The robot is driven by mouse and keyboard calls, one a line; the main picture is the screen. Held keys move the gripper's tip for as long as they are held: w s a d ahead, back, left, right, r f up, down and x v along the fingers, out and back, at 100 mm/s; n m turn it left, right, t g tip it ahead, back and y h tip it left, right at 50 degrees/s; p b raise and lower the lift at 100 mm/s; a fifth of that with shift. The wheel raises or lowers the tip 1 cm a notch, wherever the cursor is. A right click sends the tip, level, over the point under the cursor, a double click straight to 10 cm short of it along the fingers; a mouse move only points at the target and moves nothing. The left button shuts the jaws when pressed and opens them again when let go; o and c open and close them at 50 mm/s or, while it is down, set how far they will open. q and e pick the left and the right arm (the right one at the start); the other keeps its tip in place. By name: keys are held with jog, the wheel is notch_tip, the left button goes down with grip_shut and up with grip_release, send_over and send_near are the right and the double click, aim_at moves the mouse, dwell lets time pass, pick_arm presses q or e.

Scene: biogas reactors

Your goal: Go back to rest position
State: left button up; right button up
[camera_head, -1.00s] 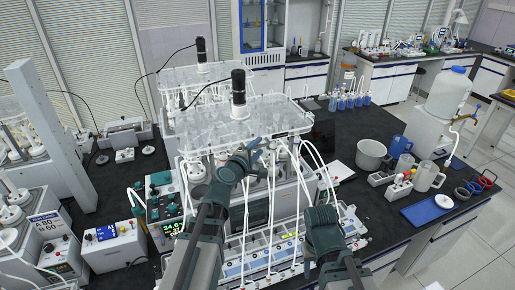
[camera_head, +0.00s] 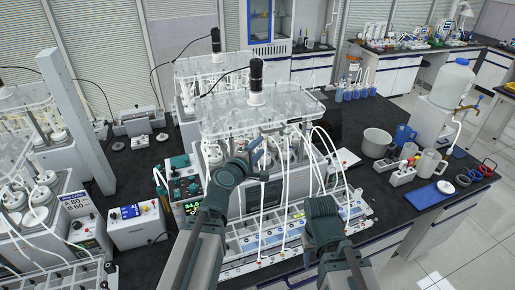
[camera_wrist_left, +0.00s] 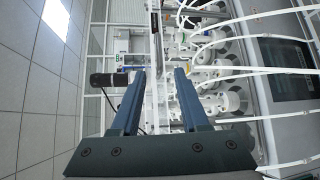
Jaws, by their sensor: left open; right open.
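My left gripper (camera_head: 258,158) is raised in front of the biogas reactor rig (camera_head: 262,112), near its upper front edge. In the left wrist view its two blue fingers (camera_wrist_left: 157,88) are apart with nothing between them. Beyond them that view shows the rig's white bottle caps and tubes (camera_wrist_left: 212,75), turned sideways. My right arm (camera_head: 325,225) is bent low in front of the rig's right side. Its gripper fingers are not visible in the head view.
A control box (camera_head: 137,225) and a grey post (camera_head: 77,120) stand left. White tubes (camera_head: 325,150) hang before the rig.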

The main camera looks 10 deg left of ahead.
pick_arm(q)
jog(key=s+d+f+m+g+h+b, duration=0.1)
jog(key=s+d+f+m+g+b, duration=0.3)
jog(key=f, duration=0.3)
jog(key=s+d+f+m+g+h+b, duration=0.1)
jog(key=d+f+m+b, duration=0.1)
jog(key=d+f+m, duration=0.3)
jog(key=s+d+f+m+g+h+b, duration=0.1)
jog(key=s+d+f+m+g+b, duration=0.3)
jog(key=f, duration=0.4)
jog(key=s+a+f+m+g+y+b, duration=0.2)
jog(key=s+f+m+g+y+b, duration=0.5)
jog(key=s+f, duration=0.8)
notch_tip(320, 180, down, 3)
jog(key=shift+a+r+m+y+b, duration=0.15)
jog(key=shift+m+y+b, duration=0.35)
jog(key=shift+b, duration=0.6)
